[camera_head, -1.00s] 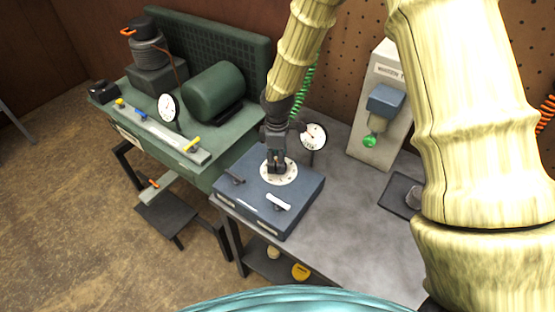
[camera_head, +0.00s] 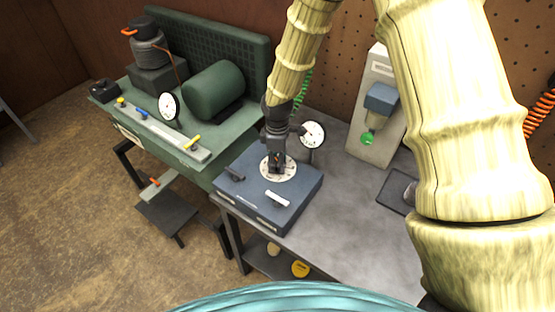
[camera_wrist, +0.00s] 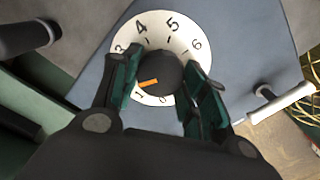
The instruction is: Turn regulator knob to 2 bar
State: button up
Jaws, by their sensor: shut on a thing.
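The regulator knob (camera_wrist: 165,73) is dark with an orange pointer mark, at the centre of a round white dial (camera_wrist: 187,29) numbered around its edge. The pointer aims left and slightly down, just above the 1; the spot for 2 is hidden behind my left finger. My gripper (camera_wrist: 157,78) is shut on the knob, with a dark green finger pad on either side. In the head view my gripper (camera_head: 276,168) comes down onto the dial on the blue box (camera_head: 296,183). A white gauge (camera_head: 313,134) stands behind it; its reading is too small to tell.
A green bench with a motor (camera_head: 213,90) stands left. A grey filter unit (camera_head: 376,112) and dark tray (camera_head: 396,191) are right. Grey bench top between is clear.

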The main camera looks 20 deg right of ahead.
jog(key=shift+w+r+m, duration=0.2)
jog(key=shift+r+m, duration=0.05)
jog(key=shift+m, duration=0.05)
jog(key=o, duration=1)
jog(key=shift+s, duration=0.1)
notch_tip(320, 180, up, 12)
jog(key=shift+f, duration=0.1)
dwell(0.4)
